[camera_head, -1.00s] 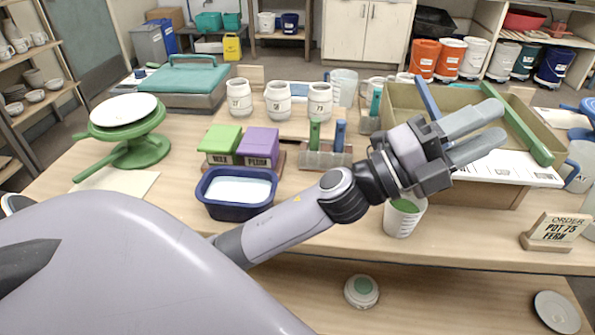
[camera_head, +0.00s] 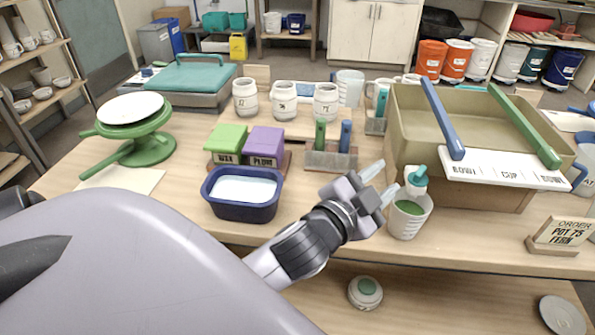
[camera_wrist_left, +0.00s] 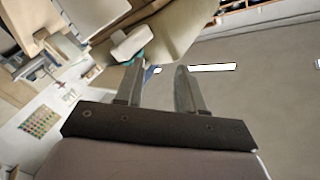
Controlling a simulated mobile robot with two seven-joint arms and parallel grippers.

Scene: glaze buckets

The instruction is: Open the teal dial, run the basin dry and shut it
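The teal dial (camera_head: 419,172) sits on a white tap body at the front left of the tan basin (camera_head: 404,125). A white cup with green liquid (camera_head: 405,222) stands just below it. My left gripper (camera_head: 382,181) is open and empty, to the left of the dial and cup, with its fingers pointing toward the upper right. In the left wrist view, the white tap body (camera_wrist_left: 132,43) and a bit of teal show beyond the two spread fingers. I cannot tell which way the dial is turned. The basin's floor is mostly hidden. My right gripper is out of view.
A blue handle (camera_head: 441,118) and a green handle (camera_head: 522,123) lie across the basin, with a white labelled board (camera_head: 505,169) along its front. A blue tub of white liquid (camera_head: 241,208) stands left. An order sign (camera_head: 562,233) stands right.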

